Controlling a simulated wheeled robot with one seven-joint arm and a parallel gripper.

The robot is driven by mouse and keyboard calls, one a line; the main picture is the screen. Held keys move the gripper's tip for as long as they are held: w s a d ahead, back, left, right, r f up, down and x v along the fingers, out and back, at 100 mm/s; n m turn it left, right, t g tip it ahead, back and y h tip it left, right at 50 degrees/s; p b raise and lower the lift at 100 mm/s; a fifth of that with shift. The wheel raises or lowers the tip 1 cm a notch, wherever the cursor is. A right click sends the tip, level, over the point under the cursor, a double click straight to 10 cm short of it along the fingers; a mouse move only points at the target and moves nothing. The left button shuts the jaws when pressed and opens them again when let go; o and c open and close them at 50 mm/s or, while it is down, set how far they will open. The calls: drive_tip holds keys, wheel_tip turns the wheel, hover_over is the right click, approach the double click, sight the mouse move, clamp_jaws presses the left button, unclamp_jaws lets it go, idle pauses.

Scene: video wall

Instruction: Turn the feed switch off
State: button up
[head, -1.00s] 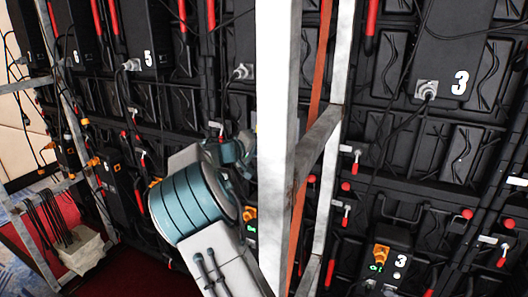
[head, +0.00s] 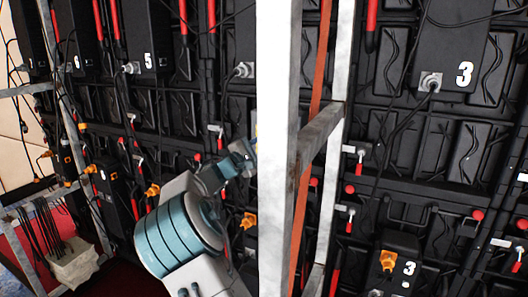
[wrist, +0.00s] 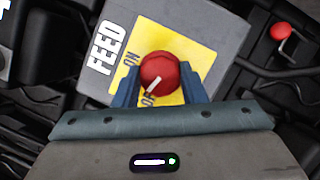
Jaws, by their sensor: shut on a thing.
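The feed switch is a red round knob (wrist: 158,70) with a white pointer mark, on a yellow plate (wrist: 190,45) of a grey box lettered FEED (wrist: 107,48). ON is printed at the plate's upper left, and a second label beginning with O is partly covered below the knob. The pointer slants down and left, towards that lower label. My gripper (wrist: 160,88) is shut on the knob, one blue finger on each side. In the head view the gripper and the switch are hidden behind the pale post.
A pale upright post (head: 278,150) and a cross brace (head: 320,138) stand close in front of my arm. Black panels with cables, red levers and numbered boxes, such as box 3 (head: 450,45), fill the wall.

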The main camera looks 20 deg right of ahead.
drive_tip(key=shift+f+n+t+b, duration=0.15)
drive_tip(key=shift+n+t+b, duration=0.5)
drive_tip(key=shift+n, duration=1.15)
drive_tip(key=o, duration=1)
drive_tip(key=b+v, duration=0.1)
drive_tip(key=v, duration=1.2)
drive_tip(key=shift+s+a+f, duration=0.2)
drive_tip(key=shift+a+f, duration=0.05)
drive_tip(key=shift+a, duration=0.05)
